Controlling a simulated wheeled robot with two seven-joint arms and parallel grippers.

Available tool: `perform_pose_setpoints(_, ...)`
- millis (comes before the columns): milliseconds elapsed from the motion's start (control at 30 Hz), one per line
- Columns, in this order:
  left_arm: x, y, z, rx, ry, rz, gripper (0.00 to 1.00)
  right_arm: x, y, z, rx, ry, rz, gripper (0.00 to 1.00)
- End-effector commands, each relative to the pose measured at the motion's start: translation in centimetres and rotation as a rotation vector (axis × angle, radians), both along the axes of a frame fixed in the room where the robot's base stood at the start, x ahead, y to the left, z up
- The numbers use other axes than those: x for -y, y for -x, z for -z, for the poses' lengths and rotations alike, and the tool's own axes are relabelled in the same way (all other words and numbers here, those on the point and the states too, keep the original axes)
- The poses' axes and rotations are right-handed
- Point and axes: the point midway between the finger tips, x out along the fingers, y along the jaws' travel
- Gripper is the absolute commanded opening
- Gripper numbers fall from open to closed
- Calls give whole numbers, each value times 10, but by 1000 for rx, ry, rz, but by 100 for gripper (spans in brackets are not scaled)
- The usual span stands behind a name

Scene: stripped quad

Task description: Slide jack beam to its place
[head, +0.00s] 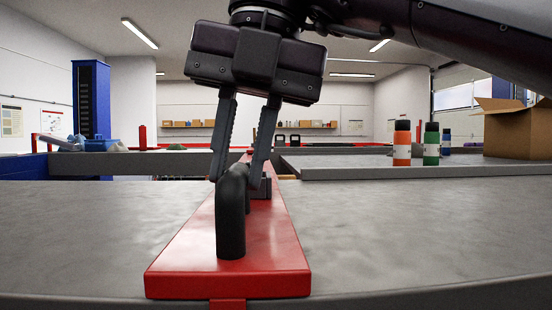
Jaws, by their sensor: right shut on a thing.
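The jack beam (256,246) is a long red bar lying on the grey table (400,230), running away from me. Its near end overlaps the table's front part, and a small red piece shows below that end. A black arched handle (231,220) stands on the beam near its close end. My right gripper (238,180) comes down from above with its two fingers around the handle and is shut on it. The fingers hide part of the handle and of the beam behind. My left gripper is not in view.
On a grey surface at the right stand an orange bottle (402,145), a green bottle (431,146), a blue bottle (446,139) and an open cardboard box (518,132). A blue column (91,100) stands at the far left. The table is clear on both sides of the beam.

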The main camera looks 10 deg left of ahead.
Motion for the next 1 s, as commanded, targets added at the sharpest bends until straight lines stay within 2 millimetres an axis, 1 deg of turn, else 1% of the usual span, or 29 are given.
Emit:
perform_pose_setpoints(133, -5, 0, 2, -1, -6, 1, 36, 3, -1, -1, 2, 0, 1, 0)
perform_pose_setpoints(533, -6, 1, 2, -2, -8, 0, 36, 4, -1, -1, 2, 1, 0, 0)
perform_pose_setpoints(567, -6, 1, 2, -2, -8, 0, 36, 4, -1, -1, 2, 1, 0, 22)
perform_pose_setpoints(700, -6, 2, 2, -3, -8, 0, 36, 4, -1, 0, 2, 2, 0, 41)
perform_pose_setpoints(1000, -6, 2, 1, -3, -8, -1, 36, 4, -1, -2, 1, 1, -1, 41)
